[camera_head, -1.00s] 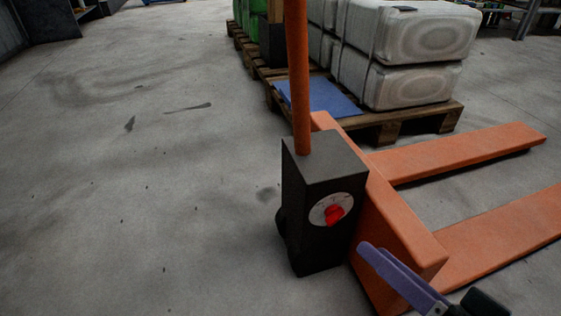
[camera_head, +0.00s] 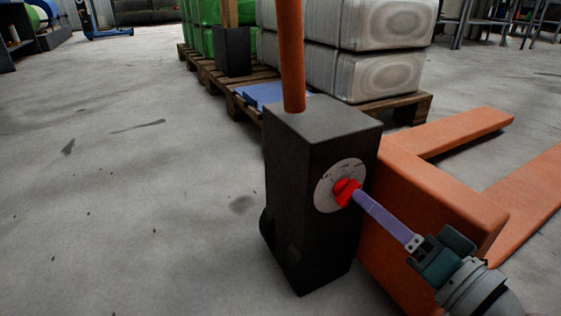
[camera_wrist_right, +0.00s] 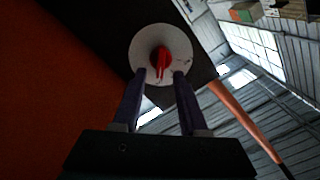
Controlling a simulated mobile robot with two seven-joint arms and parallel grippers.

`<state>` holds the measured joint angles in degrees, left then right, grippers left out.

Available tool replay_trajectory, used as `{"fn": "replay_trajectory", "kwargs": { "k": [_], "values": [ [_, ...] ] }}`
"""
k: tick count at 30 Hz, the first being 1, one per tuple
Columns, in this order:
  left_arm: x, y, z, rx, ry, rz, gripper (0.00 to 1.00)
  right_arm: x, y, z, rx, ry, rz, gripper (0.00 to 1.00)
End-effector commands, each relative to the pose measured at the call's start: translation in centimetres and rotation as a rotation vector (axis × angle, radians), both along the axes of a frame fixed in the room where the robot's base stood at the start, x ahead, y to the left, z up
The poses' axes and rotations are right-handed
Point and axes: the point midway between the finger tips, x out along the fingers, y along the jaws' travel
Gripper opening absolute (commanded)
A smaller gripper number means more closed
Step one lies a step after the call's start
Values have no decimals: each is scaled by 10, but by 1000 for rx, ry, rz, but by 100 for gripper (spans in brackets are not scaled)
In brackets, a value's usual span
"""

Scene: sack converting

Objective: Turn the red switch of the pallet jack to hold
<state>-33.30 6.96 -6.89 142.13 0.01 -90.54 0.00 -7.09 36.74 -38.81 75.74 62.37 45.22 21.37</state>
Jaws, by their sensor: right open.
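The red switch (camera_head: 346,192) sits on a round pale dial (camera_head: 327,196) on the side of the pallet jack's black housing (camera_head: 318,130). My right gripper (camera_head: 357,194) comes in from the lower right with its fingertips at the switch. In the right wrist view the red switch (camera_wrist_right: 160,61) shows between the two purple fingertips of my right gripper (camera_wrist_right: 160,74), which are apart on either side of it. I cannot tell whether they touch it. The dial's markings are too small to read. My left gripper is not in view.
The orange pallet jack body (camera_head: 440,195) and its forks (camera_head: 465,133) lie to the right, close beside my right gripper. An orange handle (camera_head: 290,55) rises from the housing. Wooden pallets (camera_head: 408,105) with wrapped white stacks (camera_head: 375,75) stand behind. The floor at left is clear.

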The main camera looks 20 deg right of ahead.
Motion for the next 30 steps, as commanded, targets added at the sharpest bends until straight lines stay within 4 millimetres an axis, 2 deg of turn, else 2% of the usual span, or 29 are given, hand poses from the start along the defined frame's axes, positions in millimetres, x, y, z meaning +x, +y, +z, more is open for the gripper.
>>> {"fn": "replay_trajectory", "kwargs": {
  "k": [1,6,15,26,30],
  "values": [
    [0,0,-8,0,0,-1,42,8,1,-3,-1,-4,1,42],
    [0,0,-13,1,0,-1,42,23,2,-1,-1,-1,0,42],
    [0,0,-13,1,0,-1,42,25,2,0,-1,1,1,42],
    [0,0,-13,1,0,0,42,25,2,0,-1,1,1,2],
    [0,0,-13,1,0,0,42,25,2,0,-1,1,1,0]
  ]
}}
